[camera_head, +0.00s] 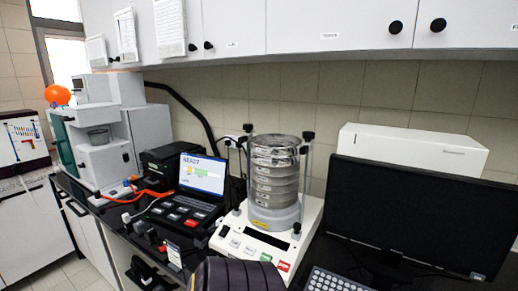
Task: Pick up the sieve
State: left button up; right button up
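The sieve stack (274,178) stands upright on the sieve shaker (245,238), right of the picture's middle. It is several silver metal rings piled up, with a clear-looking lid on top. Black-knobbed clamp rods stand on both sides of it. A black jointed shape (148,274) at the bottom left, in front of the white cabinet, may be my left gripper; its fingers cannot be made out. It is well apart from the sieves. My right gripper is not in view. A dark rounded part at the bottom middle looks like my own arm.
A laptop-like control unit (202,175) stands left of the shaker. A black monitor (425,215) and keyboard (335,281) are close on its right. A white box (410,150) stands behind. Wall cabinets (300,28) hang above. Cables and small items crowd the left counter.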

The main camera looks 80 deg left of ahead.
aim_at(274, 145)
jog(key=u, duration=2.45)
jog(key=j+z, duration=0.4)
jog(key=j, duration=0.25)
jog(key=j+z, duration=0.45)
jog(key=j, duration=0.15)
